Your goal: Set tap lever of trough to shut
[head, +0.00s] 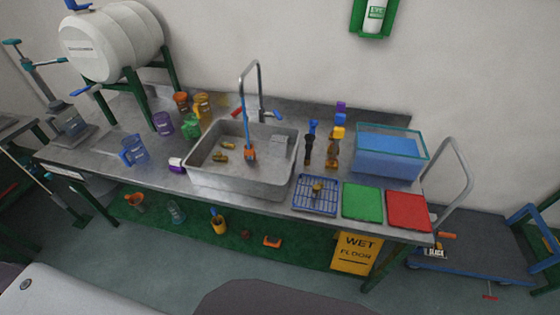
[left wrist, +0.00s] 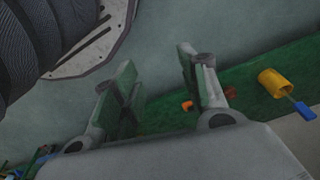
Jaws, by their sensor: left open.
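The grey trough (head: 235,183) is set in the metal bench in the head view. A tall curved tap (head: 259,85) rises at its back edge. A small red lever (head: 237,113) shows left of the tap's foot and a blue lever (head: 278,116) right of it. Their exact turn is too small to tell. My left gripper (left wrist: 158,64) is open and empty in the left wrist view, away from the tap, above the floor area. My right gripper is not in view.
Jars and a blue jug (head: 133,150) stand left of the trough. Bottles, a blue tank (head: 388,155), a rack (head: 316,195) and green and red boards stand right. A white drum (head: 110,40) is at the back left.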

